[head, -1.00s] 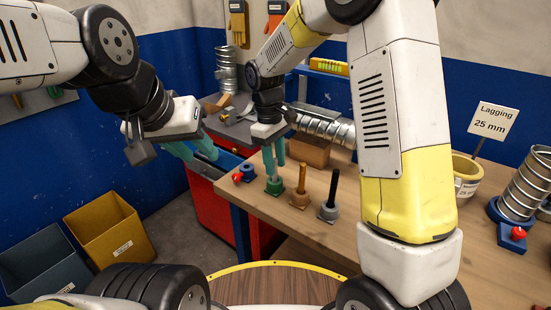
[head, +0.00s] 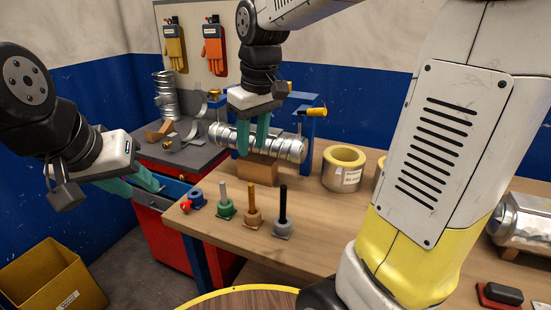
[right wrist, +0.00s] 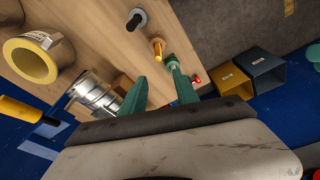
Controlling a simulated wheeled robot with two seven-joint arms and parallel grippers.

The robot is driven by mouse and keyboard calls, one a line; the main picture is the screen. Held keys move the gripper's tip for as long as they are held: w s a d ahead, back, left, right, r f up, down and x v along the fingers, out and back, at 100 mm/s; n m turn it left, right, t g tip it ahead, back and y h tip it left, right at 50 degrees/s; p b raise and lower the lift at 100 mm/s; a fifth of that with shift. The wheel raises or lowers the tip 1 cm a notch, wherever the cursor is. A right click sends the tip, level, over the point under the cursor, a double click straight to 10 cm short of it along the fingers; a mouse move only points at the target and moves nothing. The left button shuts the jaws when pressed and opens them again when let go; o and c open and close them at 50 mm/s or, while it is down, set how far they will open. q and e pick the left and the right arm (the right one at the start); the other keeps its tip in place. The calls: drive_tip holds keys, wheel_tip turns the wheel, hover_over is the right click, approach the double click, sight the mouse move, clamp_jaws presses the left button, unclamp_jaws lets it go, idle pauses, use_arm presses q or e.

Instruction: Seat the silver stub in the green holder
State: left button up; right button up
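The silver stub (head: 223,189) stands upright in the green holder (head: 225,210) on the wooden bench, at the left of a row of holders. My right gripper (head: 253,148) is open and empty. It is raised above and behind the holder, in front of the spiral duct, clear of the stub. In the right wrist view its fingers (right wrist: 160,80) are spread, and the stub (right wrist: 173,64) shows near the tip of the right-hand finger. My left gripper (head: 143,190) appears open and empty, over the red cabinet's open drawer.
An orange peg in a brown holder (head: 253,218) and a black peg in a grey holder (head: 283,229) stand right of the green one. The spiral duct (head: 288,147) and a yellow-lined roll (head: 343,170) lie behind.

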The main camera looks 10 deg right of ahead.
drive_tip(key=s+d+m+t+y, duration=0.1)
drive_tip(key=s+d+m+t, duration=0.3)
drive_tip(key=s, duration=0.8)
drive_tip(key=shift+d+m, duration=0.9)
drive_tip(key=shift+d, duration=0.2)
